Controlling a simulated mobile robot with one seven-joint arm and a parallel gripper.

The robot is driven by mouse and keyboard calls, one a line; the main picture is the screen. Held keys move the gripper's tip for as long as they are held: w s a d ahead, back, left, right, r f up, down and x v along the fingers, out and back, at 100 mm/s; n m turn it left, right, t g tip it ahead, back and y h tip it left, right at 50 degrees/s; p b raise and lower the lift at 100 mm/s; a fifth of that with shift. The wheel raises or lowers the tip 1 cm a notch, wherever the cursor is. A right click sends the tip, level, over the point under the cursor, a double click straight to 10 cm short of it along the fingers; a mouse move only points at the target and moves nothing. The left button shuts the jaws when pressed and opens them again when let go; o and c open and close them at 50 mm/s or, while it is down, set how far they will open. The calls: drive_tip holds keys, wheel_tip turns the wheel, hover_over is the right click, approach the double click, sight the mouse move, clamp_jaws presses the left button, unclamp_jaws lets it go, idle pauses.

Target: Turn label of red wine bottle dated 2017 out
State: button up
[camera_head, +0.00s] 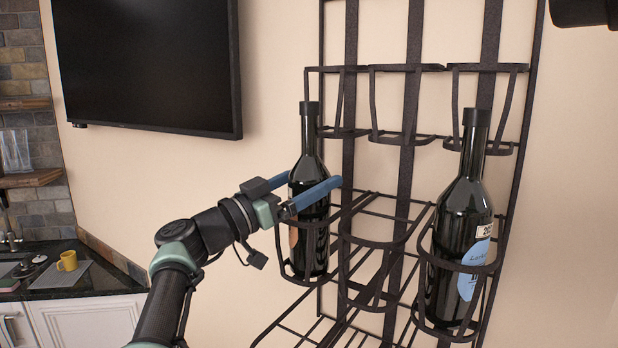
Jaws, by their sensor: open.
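Two dark wine bottles stand upright in a black metal wall rack (378,243). The left bottle (309,165) stands in a left ring of the rack, and a sliver of an orange-brown label shows at its left edge. The right bottle (462,203) has a light blue label on its right side and a small cream tag above it. I cannot read a 2017 date on either. My gripper (309,188) is open, with its two blue fingers at the left bottle's body, one on each side. I cannot tell whether they touch the glass.
The middle ring of the rack and the upper rings (407,104) are empty. A black TV (148,62) hangs on the wall at upper left. A dark counter (88,277) at lower left holds a yellow mug (67,261). A dark object (583,12) shows at the top right corner.

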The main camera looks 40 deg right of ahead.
drive_tip(key=c, duration=1)
drive_tip(key=shift+n+t+p, duration=0.6)
drive_tip(key=shift+t+p, duration=0.5)
drive_tip(key=shift+p, duration=0.4)
drive_tip(key=shift+n+t+y, duration=0.5)
drive_tip(key=shift+n+t, duration=0.5)
drive_tip(key=shift+t, duration=0.9)
drive_tip(key=shift+n+t+y, duration=1)
drive_tip(key=shift+n+t, duration=0.5)
drive_tip(key=shift+t, duration=0.9)
drive_tip(key=o, duration=1)
